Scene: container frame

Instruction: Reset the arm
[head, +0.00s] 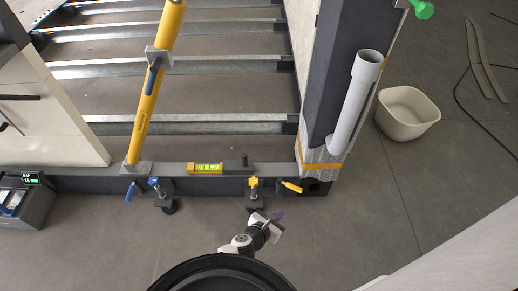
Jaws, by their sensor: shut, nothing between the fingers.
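My gripper (275,217) is at the end of my arm, low in the middle of the head view, above the grey floor just in front of the frame's front beam. Its jaws are shut with nothing held. The arm (243,243) is short in view and folded close to my round dark base part at the bottom edge.
The front beam (222,168) carries a yellow level (205,168), a blue-knobbed clamp (154,182) and a yellow-knobbed clamp (253,182). A grey pipe (355,100) and white bin (406,112) are right.

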